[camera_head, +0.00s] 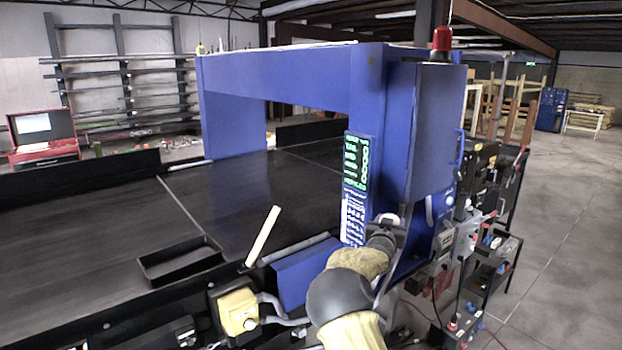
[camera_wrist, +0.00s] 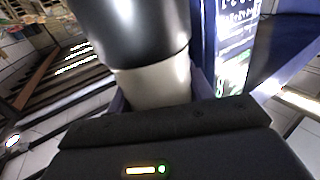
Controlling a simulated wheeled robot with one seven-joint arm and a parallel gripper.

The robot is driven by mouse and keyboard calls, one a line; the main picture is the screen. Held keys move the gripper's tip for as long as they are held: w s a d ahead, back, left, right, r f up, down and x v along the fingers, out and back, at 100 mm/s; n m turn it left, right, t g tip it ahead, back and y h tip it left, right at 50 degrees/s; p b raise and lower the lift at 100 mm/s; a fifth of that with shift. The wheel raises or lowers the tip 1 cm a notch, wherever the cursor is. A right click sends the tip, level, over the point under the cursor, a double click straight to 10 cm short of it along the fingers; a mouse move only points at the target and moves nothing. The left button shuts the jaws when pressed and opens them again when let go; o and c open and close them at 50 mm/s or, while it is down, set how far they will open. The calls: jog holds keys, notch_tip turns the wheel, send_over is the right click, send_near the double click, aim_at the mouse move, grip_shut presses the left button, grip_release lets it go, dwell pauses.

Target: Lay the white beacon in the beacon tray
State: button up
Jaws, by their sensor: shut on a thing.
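My gripper (camera_head: 392,226) is in front of the blue detector's lit panel, right of centre in the head view. It is shut on the white beacon, which shows in the wrist view as a pale cylinder (camera_wrist: 155,86) between the fingers with a wider, glossy dark part beyond. In the head view only a small pale bit of it shows at the gripper; my arm hides the rest. The beacon tray (camera_head: 148,273), a shallow black open tray, stands at the conveyor's near edge, left of my gripper. No object shows inside it.
The blue detector arch (camera_head: 290,75) spans the dark conveyor (camera_head: 85,235). A red beacon (camera_head: 441,42) stands on its housing. A pale stick (camera_head: 262,236) rises between tray and gripper. A yellow box (camera_head: 237,310) sits in front. The belt left of the tray is clear.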

jog(key=s+a+f+b, duration=0.1)
jog(key=s+f, duration=0.2)
jog(key=f, duration=0.6)
jog(key=s+a+f+b, duration=0.2)
jog(key=s+f, duration=0.2)
jog(key=f, duration=0.5)
jog(key=s+a+f+b, duration=0.1)
jog(key=s+f, duration=0.2)
jog(key=f, duration=0.5)
jog(key=s+a+f+n+y+b, duration=0.2)
jog(key=s+f+y, duration=0.1)
jog(key=s+f, duration=0.4)
jog(key=s+a+f+n+t+y+b, duration=0.1)
jog(key=s+f+y, duration=0.3)
jog(key=s+f, duration=0.4)
jog(key=s+a+n+b, duration=0.1)
jog(key=s, duration=0.4)
jog(key=shift+s+a+f+n+b, duration=0.2)
jog(key=shift+s+a+n+b, duration=0.1)
jog(key=shift+b, duration=0.1)
jog(key=s+f, duration=0.4)
jog(key=f, duration=0.1)
jog(key=shift+s+f, duration=0.15)
jog(key=shift+f, duration=0.1)
